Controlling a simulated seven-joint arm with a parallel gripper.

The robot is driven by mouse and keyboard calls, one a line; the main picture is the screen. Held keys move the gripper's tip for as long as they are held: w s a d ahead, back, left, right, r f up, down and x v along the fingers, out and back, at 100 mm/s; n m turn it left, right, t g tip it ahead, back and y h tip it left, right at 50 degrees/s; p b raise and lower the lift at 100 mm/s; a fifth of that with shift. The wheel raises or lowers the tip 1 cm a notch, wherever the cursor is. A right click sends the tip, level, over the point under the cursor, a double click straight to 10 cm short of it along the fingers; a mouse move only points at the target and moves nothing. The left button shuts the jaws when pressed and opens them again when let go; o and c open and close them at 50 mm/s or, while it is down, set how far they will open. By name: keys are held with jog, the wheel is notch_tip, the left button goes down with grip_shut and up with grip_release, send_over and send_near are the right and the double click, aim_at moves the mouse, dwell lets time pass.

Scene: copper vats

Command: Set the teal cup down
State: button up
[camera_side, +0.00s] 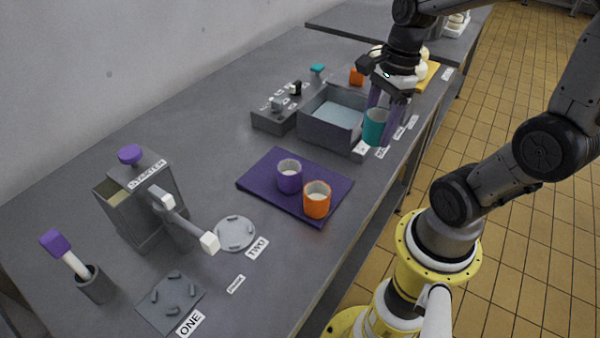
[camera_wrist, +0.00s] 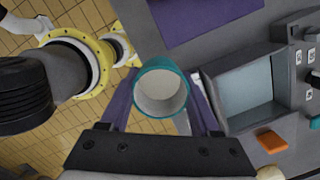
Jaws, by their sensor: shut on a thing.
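The teal cup (camera_side: 375,127) is between the purple fingers of my gripper (camera_side: 386,112), which is shut on it. It is upright, near the table's front edge, just right of the grey bin. In the wrist view the teal cup (camera_wrist: 162,88) shows its open top and pale inside, with the gripper's fingers (camera_wrist: 163,105) on either side. I cannot tell whether its base touches the table. A purple cup (camera_side: 289,176) and an orange cup (camera_side: 316,200) stand on the purple mat (camera_side: 260,189).
The grey bin (camera_side: 325,134) with a light blue inside stands beside the teal cup. A control box (camera_side: 272,122) is behind it. A grey dispenser (camera_side: 140,210), a round plate labelled TWO (camera_side: 234,234) and a plate labelled ONE (camera_side: 165,308) are at the left.

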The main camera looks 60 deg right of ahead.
jog(key=s+a, duration=0.3)
jog(key=a, duration=0.3)
jog(key=n, duration=0.2)
send_over(311, 179)
jog(key=f, duration=0.8)
jog(key=shift+s+d+f, duration=0.2)
jog(key=shift+s+f, duration=0.1)
jog(key=shift+s, duration=0.1)
jog(key=shift+w+f, duration=0.15)
jog(key=shift+f, duration=0.8)
jog(key=shift+w+f, duration=0.15)
jog(key=shift+f, duration=0.75)
jog(key=shift+f, duration=0.2)
jog(key=o, duration=1.4)
jog(key=shift+r, duration=0.15)
